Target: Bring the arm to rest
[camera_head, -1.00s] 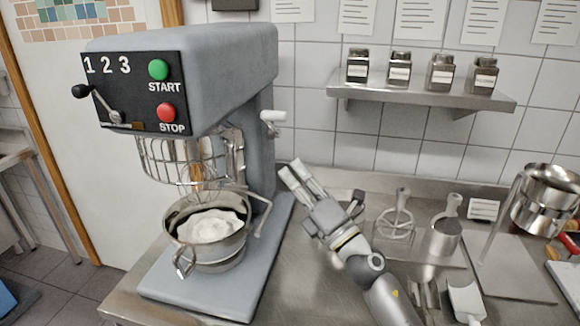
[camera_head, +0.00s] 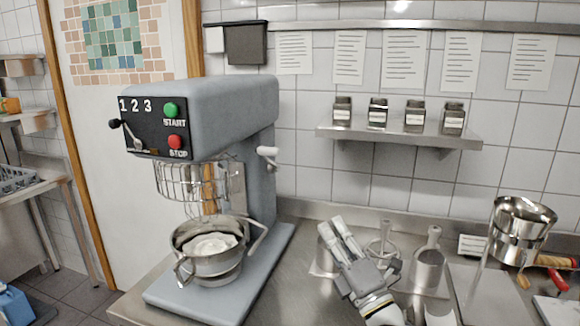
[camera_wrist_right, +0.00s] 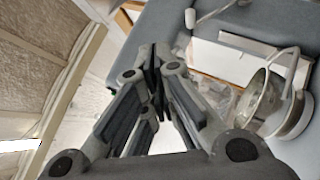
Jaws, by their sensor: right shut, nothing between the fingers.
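My right gripper (camera_head: 343,228) is above the steel counter (camera_head: 312,290), to the right of the mixer, with its fingers pointing up and to the left. It is shut and empty. Its fingers also show in the right wrist view (camera_wrist_right: 152,75), where they come together. The grey mixer (camera_head: 225,105) stands at the left of the counter and is apart from the gripper. A steel bowl (camera_head: 212,266) with white contents sits on the mixer's base, below the wire guard. My left gripper is not in view.
A wall shelf (camera_head: 400,132) holds several jars. Some bare counter lies between the mixer and the gripper.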

